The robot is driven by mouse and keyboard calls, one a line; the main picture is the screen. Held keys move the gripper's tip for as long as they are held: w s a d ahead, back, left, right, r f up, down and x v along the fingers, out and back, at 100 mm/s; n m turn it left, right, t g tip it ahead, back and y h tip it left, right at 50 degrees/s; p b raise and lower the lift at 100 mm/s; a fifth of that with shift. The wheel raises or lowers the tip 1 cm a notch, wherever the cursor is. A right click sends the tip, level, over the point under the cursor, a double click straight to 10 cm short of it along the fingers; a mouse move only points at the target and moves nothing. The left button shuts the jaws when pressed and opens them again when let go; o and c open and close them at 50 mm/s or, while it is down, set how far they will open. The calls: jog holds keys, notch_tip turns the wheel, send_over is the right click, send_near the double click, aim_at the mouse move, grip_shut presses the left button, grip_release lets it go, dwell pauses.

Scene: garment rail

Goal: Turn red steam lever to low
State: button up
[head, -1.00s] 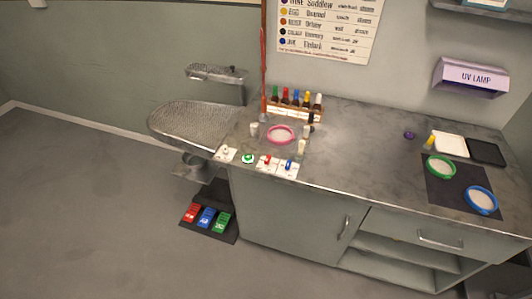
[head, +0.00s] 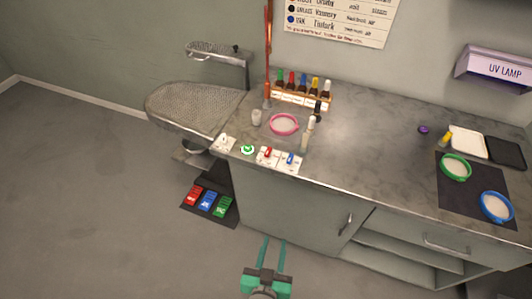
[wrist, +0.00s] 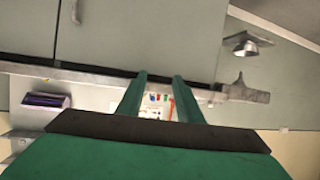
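The red steam lever (head: 268,153) stands on a small white plate at the front left edge of the counter, in the head view. A blue lever (head: 290,158) is on the plate to its right, and a green round knob (head: 247,150) is to its left. My gripper (head: 271,243) is low in the head view, in front of the cabinet and below the levers, apart from them. Its two green fingers are spread with nothing between them. They also show in the wrist view (wrist: 161,80). The lever's setting is too small to read.
A perforated ironing board (head: 195,105) juts out left of the counter. Red, blue and green pedals (head: 208,202) sit on the floor below. The floor at left is clear.

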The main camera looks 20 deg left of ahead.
jog(key=w+a+r, duration=0.4)
jog(key=w+a, duration=0.2)
jog(key=w, duration=0.4)
jog(key=m+h, duration=0.2)
send_near(268, 151)
jog(key=x, duration=0.8)
jog(key=shift+w, duration=0.15)
grip_shut()
